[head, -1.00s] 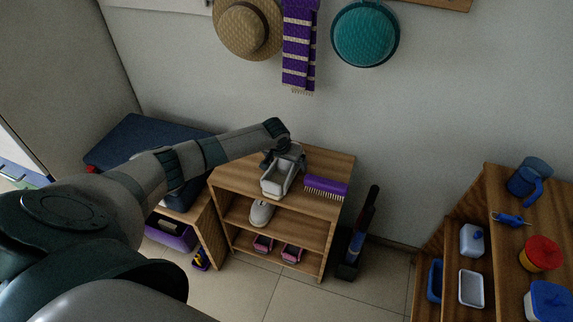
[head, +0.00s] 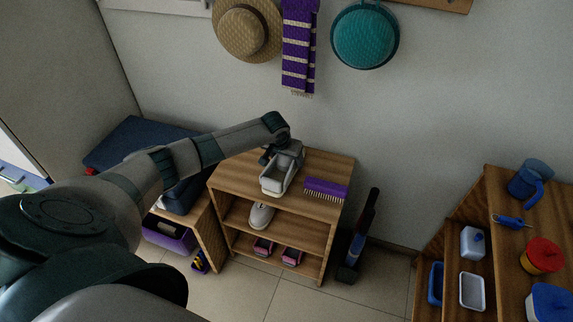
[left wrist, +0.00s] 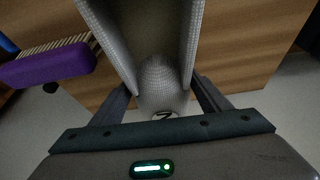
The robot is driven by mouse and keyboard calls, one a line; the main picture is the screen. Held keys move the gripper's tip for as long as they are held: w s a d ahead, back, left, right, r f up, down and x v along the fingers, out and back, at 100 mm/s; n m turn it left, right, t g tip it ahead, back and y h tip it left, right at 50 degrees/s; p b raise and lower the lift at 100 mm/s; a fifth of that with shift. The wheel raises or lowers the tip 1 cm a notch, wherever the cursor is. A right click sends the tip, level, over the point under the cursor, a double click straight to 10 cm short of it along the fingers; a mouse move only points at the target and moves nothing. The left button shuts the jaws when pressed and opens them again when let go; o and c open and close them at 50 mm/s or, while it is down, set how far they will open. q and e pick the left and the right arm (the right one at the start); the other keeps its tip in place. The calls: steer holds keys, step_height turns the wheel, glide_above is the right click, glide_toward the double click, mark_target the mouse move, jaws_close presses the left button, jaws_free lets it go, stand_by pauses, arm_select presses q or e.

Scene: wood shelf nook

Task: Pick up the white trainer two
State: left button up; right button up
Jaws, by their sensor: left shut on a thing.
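A white trainer (head: 278,178) is at the top of the middle wooden shelf unit, its open top showing. My left gripper (head: 284,153) is shut on it at one end. In the left wrist view, the fingers (left wrist: 163,98) lie on both sides of the trainer's pale woven end (left wrist: 161,82), which bears a small dark mark. I cannot tell whether its sole touches the shelf top. A second white trainer (head: 262,215) rests on the shelf level below. My right gripper does not show.
Pink items (head: 290,256) stand on the lowest level. A dark upright object (head: 362,230) stands beside the unit.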

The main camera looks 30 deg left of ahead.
arm_select(q)
steer(key=d+r, duration=0.2)
steer(key=d, duration=0.1)
steer(key=d+r, duration=0.3)
steer(key=d, duration=0.1)
steer(key=s+d+r+b, duration=0.1)
steer(key=d+r, duration=0.1)
steer(key=d, duration=0.1)
steer(key=shift+s+d+r, duration=0.1)
steer(key=shift+d+r, duration=0.5)
steer(key=shift+d, duration=0.15)
steer(key=shift+s, duration=0.1)
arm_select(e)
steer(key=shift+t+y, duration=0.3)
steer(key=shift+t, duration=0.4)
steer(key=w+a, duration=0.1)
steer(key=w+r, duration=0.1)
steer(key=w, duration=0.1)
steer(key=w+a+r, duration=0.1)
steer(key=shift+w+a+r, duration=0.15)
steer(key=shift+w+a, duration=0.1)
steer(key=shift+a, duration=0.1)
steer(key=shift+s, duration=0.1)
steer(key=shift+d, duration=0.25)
